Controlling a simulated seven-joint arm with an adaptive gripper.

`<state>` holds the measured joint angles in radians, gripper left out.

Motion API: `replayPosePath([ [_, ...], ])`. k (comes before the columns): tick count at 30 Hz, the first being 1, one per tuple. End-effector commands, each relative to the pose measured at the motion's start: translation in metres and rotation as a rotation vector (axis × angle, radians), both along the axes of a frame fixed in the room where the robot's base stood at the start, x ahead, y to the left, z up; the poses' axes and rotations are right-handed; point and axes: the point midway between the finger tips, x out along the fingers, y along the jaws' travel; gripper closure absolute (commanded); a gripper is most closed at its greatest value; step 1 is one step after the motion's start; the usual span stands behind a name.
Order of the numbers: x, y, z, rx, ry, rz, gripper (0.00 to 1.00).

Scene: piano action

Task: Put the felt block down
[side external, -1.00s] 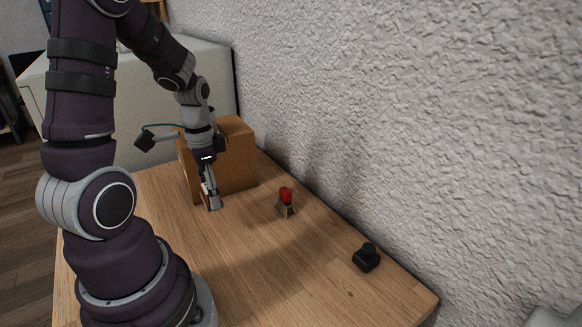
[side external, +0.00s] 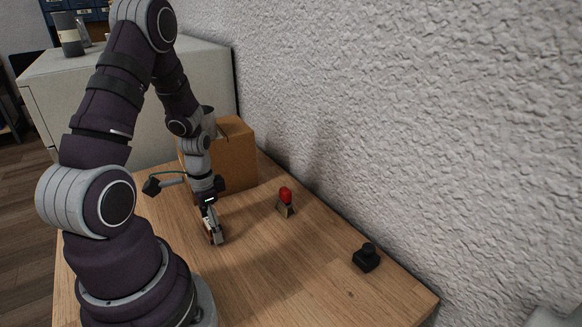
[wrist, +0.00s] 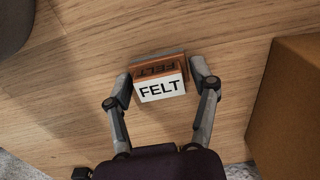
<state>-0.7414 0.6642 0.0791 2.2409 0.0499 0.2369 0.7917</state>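The felt block (wrist: 160,70) is brown, with a white face that reads FELT, and lies between the two fingers in the wrist view. My gripper (wrist: 161,80) is closed on its two short sides. In the side external view my gripper (side external: 214,238) points down low over the wooden table, in front of the brown box. The block is mostly hidden by the fingers there, with only a sliver of brown showing. I cannot tell whether its underside touches the table.
The brown box (side external: 236,160) stands behind my gripper, and to the right in the wrist view (wrist: 290,105). A red-topped piece (side external: 286,195) and a small black object (side external: 366,257) stand farther right on the table (side external: 290,270). The textured wall borders the table.

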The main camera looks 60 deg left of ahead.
Motion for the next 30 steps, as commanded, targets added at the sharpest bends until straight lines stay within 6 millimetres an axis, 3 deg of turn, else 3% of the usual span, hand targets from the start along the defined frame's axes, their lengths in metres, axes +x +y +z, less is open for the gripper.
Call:
replayPosePath([
  [1, 0.000, 0.000, 0.000, 0.000, 0.000, 0.000, 0.30],
  [3, 0.000, 0.000, 0.000, 0.000, 0.000, 0.000, 0.21],
  [12, 0.000, 0.000, 0.001, 0.000, 0.000, 0.000, 0.20],
  [16, 0.001, 0.001, 0.011, 0.003, -0.003, -0.001, 0.20],
  [30, 0.001, 0.001, 0.112, 0.006, -0.005, -0.001, 0.20],
])
